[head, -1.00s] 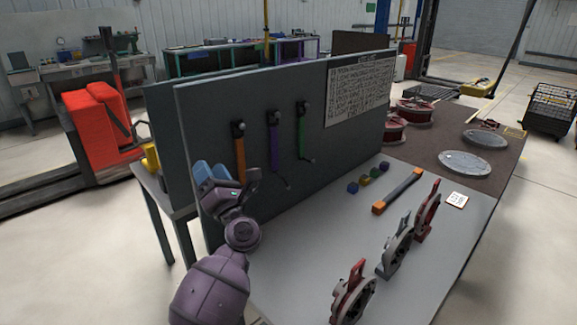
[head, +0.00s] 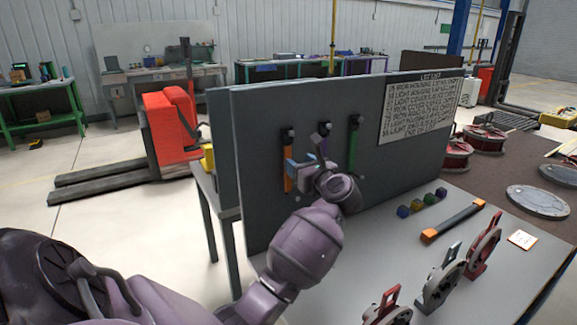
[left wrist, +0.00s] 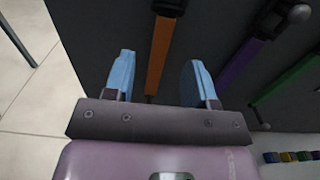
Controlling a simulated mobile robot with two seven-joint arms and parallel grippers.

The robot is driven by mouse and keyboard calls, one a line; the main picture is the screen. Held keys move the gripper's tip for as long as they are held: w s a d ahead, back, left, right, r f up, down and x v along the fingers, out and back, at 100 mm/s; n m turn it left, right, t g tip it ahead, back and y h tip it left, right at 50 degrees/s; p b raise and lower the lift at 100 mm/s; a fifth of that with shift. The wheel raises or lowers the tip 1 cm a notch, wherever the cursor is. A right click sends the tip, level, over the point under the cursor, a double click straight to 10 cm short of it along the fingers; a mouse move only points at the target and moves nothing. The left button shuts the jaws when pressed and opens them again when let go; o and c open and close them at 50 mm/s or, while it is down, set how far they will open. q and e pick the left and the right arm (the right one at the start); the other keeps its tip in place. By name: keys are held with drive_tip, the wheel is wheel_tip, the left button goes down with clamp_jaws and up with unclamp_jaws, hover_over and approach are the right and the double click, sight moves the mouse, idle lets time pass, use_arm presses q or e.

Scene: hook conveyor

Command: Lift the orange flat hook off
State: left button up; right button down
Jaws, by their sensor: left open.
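The orange flat hook (head: 287,170) hangs on the grey upright panel (head: 258,120), leftmost of three hooks. In the left wrist view the orange hook (left wrist: 158,55) runs down between the lines of my two blue fingers, beyond their tips. My left gripper (head: 297,167) is open in front of the panel, beside the orange hook in the head view. It also shows in the left wrist view (left wrist: 160,75), with nothing gripped. The purple hook (left wrist: 240,62) is just right of it, partly hidden by my gripper in the head view. My right gripper is not seen.
A green hook (head: 353,145) hangs further right, beside a printed sheet (head: 422,108).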

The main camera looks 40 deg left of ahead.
use_arm(q)
drive_tip(key=shift+f+p+x, duration=0.15)
drive_tip(key=shift+p+x, duration=0.05)
drive_tip(key=shift+x, duration=1.1)
drive_tip(key=shift+f+p+x, duration=0.15)
drive_tip(key=shift+x, duration=1.2)
drive_tip(key=shift+w, duration=0.1)
clamp_jaws()
